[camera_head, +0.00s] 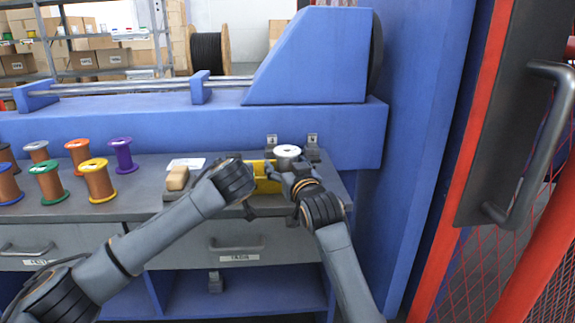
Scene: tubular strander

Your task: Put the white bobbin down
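The white bobbin (287,151) shows its pale round top flange at the far end of my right gripper (289,171), above the back of the grey worktop. The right gripper appears shut on its body; the lower part of the bobbin is hidden by the fingers. My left gripper (249,208) is to the left of the right one, over the front edge of the worktop. Its fingers are mostly hidden behind its wrist, so its opening is unclear.
A yellow bin (265,184) is between my grippers, partly hidden. A tan block (177,178) and a white card (186,163) lie left of it. Several coloured bobbins (97,181) stand on the left worktop. The blue machine (310,60) rises behind; a red-framed mesh door (520,240) is at right.

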